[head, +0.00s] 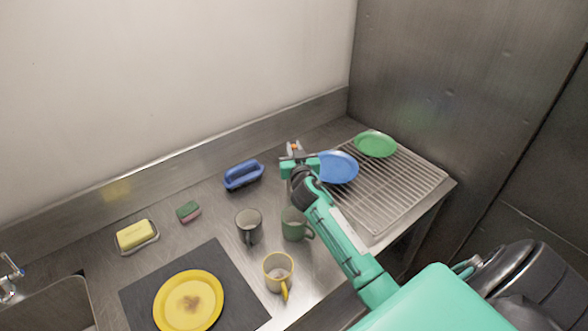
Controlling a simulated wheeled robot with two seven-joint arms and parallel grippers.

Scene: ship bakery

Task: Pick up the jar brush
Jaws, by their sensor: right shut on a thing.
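My right gripper (297,158) reaches in from the lower right over the back of the counter. It is shut on the jar brush (294,147), of which only a small orange and pale part shows between the fingers. The rest of the brush is hidden by the gripper or too small to make out. I cannot tell whether the brush touches the counter. My left gripper is not in view.
A blue scrub brush (243,175) lies left of the gripper. A blue plate (338,167) and green plate (376,144) lie on the rack (408,187). Dark mug (249,227), green mug (293,224) and yellow mug (278,271) stand in front. A yellow plate (189,300) lies on the dark mat (240,300).

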